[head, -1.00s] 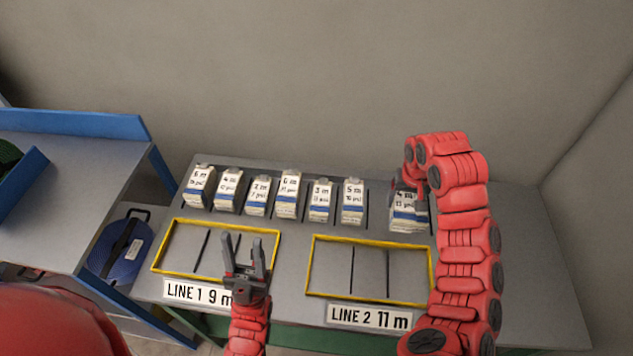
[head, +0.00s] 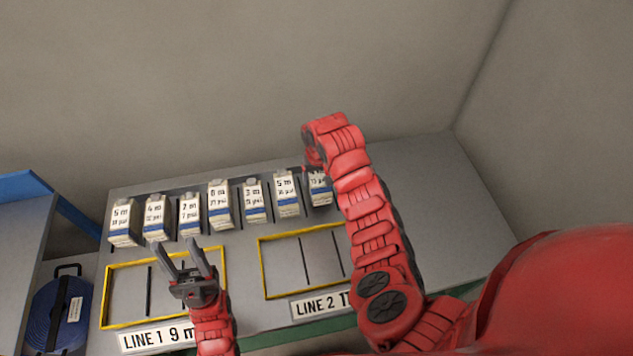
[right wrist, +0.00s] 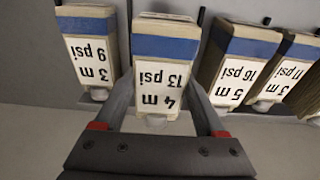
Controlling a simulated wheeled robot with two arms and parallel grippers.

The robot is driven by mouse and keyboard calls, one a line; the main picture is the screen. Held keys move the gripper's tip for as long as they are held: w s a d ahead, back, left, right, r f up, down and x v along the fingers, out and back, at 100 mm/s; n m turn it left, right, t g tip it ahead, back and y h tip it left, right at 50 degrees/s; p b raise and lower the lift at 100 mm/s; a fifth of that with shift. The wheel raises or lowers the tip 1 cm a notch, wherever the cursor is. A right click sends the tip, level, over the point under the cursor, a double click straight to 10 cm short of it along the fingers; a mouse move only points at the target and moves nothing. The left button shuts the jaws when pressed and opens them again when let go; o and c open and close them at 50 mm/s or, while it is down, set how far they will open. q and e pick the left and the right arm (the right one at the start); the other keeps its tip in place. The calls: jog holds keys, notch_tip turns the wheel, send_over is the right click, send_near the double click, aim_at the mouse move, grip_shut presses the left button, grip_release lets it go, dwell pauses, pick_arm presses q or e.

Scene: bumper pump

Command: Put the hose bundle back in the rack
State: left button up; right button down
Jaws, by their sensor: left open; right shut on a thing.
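The hose bundle labelled 4 m, 13 psi (head: 320,190) is a white block with a blue band, at the right end of the visible row in the head view. In the right wrist view the bundle (right wrist: 165,70) is upside down between the fingers of my right gripper (right wrist: 158,105), which is shut on it. It is in line with its neighbours; whether it rests fully in its slot I cannot tell. The rack (head: 235,180) is the dark-slotted strip at the back of the bench. My left gripper (head: 185,262) is open and empty above the LINE 1 frame.
A 5 m, 16 psi bundle (right wrist: 235,65) and a 3 m, 9 psi bundle (right wrist: 90,50) flank the held one. Yellow LINE 1 (head: 125,265) and LINE 2 (head: 290,235) frames hold no bundles. A blue reel (head: 60,315) stands at left. The bench's right side (head: 430,190) is clear.

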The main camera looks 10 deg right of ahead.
aim_at(318, 185)
notch_tip(318, 185, down, 3)
jog(key=shift+r+p, duration=0.1)
jog(key=shift+p, duration=0.4)
jog(key=shift+f, duration=0.25)
